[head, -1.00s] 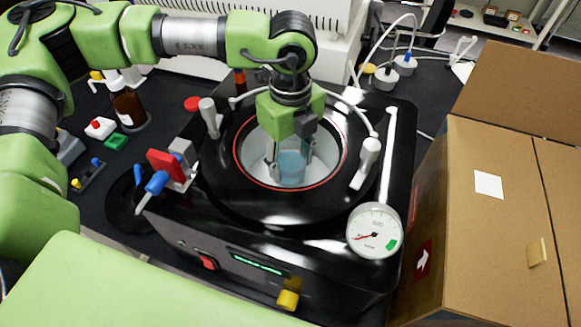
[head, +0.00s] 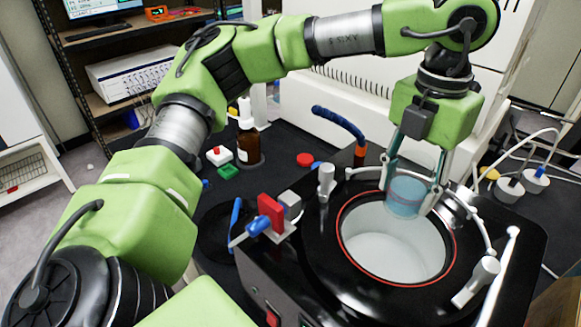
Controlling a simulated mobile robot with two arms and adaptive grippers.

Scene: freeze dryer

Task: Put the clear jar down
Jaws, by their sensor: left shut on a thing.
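The clear jar (head: 406,197) has bluish contents and is held upright between the fingers of my left gripper (head: 412,190). The gripper is shut on it and points down. The jar appears above the far rim of the freeze dryer's round chamber (head: 395,245), which is open, white inside and ringed in red. The chamber looks empty. My right gripper is not in view.
The black freeze dryer top (head: 322,250) carries pale clamps around the chamber. A red and blue valve (head: 268,215) stands at its left.

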